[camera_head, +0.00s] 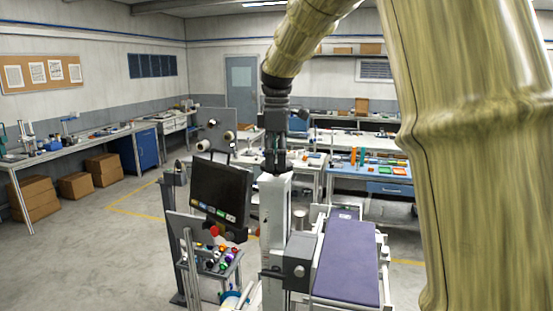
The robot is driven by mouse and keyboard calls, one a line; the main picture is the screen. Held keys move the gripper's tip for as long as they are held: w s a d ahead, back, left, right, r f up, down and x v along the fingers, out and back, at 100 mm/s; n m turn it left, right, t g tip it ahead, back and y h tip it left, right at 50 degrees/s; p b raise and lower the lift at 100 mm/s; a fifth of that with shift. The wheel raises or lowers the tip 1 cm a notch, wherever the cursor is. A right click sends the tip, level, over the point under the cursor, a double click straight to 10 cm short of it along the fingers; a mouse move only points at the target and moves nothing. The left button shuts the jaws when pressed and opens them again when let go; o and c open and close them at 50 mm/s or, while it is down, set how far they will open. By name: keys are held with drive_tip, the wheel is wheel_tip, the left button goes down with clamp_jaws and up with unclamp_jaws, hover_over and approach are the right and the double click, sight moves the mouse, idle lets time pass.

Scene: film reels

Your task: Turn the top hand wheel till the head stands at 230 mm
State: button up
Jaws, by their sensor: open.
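A pale upright column (274,215) stands near the centre of the head view, with a grey box-shaped unit (299,262) on its right side. My gripper (275,166) points straight down over the top of this column, its dark fingers at or just above the column's top. The fingers are open but small in the picture, and I cannot tell whether they touch anything. The top hand wheel cannot be made out; the gripper may hide it. No height scale or reading for the head is legible.
A dark screen (221,190) with coloured buttons stands close left of the column. A purple-topped conveyor (347,262) runs on the right. A small rack (218,268) of coloured items stands front left. Workbenches line the walls; the left floor (115,255) is clear.

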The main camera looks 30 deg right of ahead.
drive_tip(key=shift+c, duration=0.5)
drive_tip(key=c, duration=0.9)
drive_tip(key=shift+c, duration=0.2)
